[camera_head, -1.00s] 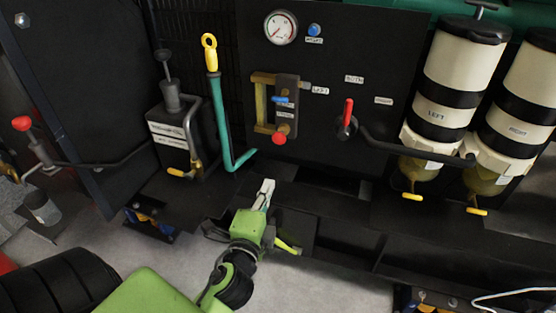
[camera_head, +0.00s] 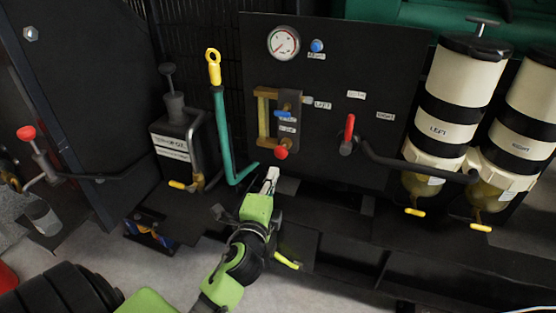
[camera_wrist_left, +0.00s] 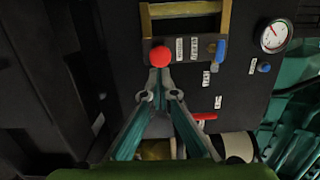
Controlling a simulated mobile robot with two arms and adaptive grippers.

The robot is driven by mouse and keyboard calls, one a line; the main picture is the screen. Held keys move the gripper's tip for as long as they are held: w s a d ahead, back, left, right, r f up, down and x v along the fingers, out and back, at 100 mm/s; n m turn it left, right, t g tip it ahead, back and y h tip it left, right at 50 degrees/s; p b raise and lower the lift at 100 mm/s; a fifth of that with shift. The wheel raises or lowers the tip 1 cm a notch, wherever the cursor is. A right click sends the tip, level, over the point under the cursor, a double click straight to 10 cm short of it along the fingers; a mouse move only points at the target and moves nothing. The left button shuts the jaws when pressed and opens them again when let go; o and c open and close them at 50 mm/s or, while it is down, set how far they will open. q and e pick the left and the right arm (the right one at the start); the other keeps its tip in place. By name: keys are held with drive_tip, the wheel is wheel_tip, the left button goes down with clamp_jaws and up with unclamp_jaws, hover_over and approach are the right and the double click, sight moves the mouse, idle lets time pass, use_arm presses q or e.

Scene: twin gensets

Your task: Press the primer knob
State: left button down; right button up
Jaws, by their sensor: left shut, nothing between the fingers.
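A round red knob (camera_head: 281,152) sits at the lower end of a small dark block on the black panel, beside a brass frame. It also shows in the left wrist view (camera_wrist_left: 160,57). Its label is too small to read, so I cannot confirm that it is the primer knob. My left gripper (camera_head: 271,174) is shut and empty, its tips just below the knob in the head view. In the left wrist view the closed fingertips (camera_wrist_left: 159,80) appear just under the knob; I cannot tell whether they touch. My right gripper is not in view.
A blue lever (camera_head: 284,107) is above the knob, and a red-handled valve (camera_head: 348,130) with a pipe is to its right. A teal bar with a yellow ring (camera_head: 213,68) stands to the left. Two cream filter canisters (camera_head: 459,80) are at right.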

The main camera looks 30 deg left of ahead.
sight(281, 154)
use_arm(q)
drive_tip(key=x, duration=0.5)
drive_tip(key=shift+w+a, duration=0.1)
drive_tip(key=shift+w, duration=0.2)
drive_tip(key=shift+w+a, duration=0.15)
drive_tip(key=shift+w, duration=0.25)
drive_tip(key=shift+w, duration=0.25)
drive_tip(key=shift+x, duration=1)
drive_tip(key=shift+r, duration=0.1)
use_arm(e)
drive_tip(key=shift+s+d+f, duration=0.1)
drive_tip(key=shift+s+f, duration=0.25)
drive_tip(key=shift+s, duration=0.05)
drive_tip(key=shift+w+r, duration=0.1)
